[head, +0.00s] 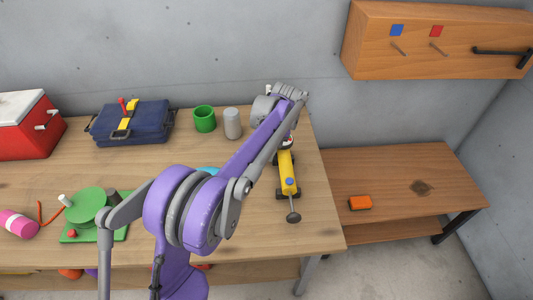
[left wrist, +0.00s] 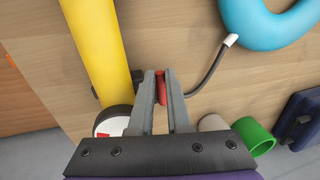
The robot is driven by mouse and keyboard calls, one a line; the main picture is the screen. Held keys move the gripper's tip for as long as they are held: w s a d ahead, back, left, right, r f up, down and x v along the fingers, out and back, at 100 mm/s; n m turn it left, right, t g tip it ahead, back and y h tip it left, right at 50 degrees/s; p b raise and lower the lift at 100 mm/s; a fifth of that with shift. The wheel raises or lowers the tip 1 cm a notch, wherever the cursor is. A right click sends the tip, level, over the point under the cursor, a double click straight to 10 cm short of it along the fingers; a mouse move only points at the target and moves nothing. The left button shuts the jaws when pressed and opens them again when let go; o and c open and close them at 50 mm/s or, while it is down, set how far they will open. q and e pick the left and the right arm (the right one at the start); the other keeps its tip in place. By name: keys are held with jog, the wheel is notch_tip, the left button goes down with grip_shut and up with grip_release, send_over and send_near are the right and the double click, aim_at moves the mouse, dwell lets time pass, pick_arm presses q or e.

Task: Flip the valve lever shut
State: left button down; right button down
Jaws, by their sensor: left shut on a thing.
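A yellow cylinder (head: 287,168) with a grey knobbed rod at its near end lies on the workbench near the right edge. In the left wrist view the yellow cylinder (left wrist: 95,45) has a white end cap (left wrist: 115,122) with a red mark. A small red lever (left wrist: 160,88) stands beside it. My left gripper (left wrist: 161,76) is shut on the red lever, one finger on each side. In the head view my own arm hides the gripper and the lever. My right gripper is in neither view.
A dark hose (left wrist: 212,65) runs toward a blue ring (left wrist: 265,30). A green cup (head: 204,120), grey cup (head: 232,124) and blue toolbox (head: 130,124) stand at the back. A green-based device (head: 86,206) is at left. A lower bench (head: 400,180) holds an orange block (head: 360,202).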

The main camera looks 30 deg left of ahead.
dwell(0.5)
pick_arm(q)
jog(key=c, duration=0.9)
grip_release()
jog(key=shift+o, duration=0.2)
notch_tip(320, 180, up, 11)
jog(key=w+d+p, duration=0.1)
jog(key=shift+d+f, duration=0.15)
jog(key=shift+d, duration=0.25)
jog(key=shift+w, duration=0.1)
